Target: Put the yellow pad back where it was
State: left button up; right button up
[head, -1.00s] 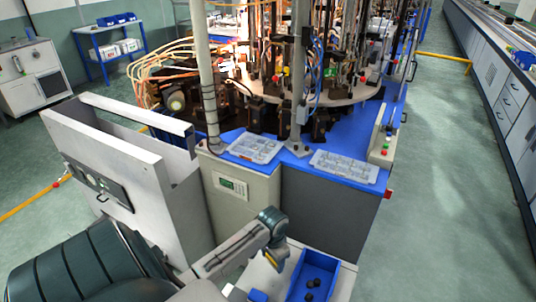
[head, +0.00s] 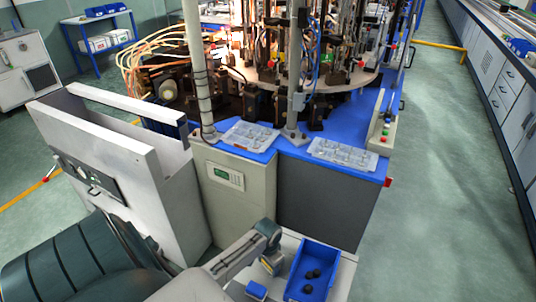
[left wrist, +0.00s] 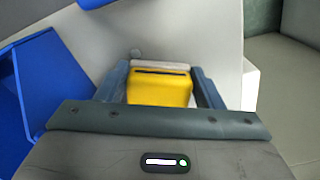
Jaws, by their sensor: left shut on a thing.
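The yellow pad (left wrist: 160,87) is a yellow block with a dark slot and a pale edge on its far side. It sits between the two fingers of my left gripper (left wrist: 160,85) in the left wrist view, and the fingers are shut on it. In the head view my left gripper (head: 270,262) is low over the white cart top, just left of a blue bin (head: 332,262). The pad is mostly hidden by the gripper there. I cannot tell whether the pad touches the cart. My right gripper is not in view.
The blue bin holds several dark round pieces (head: 313,274). A small blue block (head: 256,290) lies on the white cart top (head: 345,275) near the front. The beige machine cabinet (head: 232,195) stands close behind. Green floor is free at the right.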

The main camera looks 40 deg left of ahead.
pick_arm(q)
jog(key=shift+f, duration=0.15)
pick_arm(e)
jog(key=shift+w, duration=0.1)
pick_arm(q)
jog(key=o, duration=0.9)
jog(key=shift+o, duration=0.2)
notch_tip(320, 180, up, 12)
jog(key=shift+p, duration=0.35)
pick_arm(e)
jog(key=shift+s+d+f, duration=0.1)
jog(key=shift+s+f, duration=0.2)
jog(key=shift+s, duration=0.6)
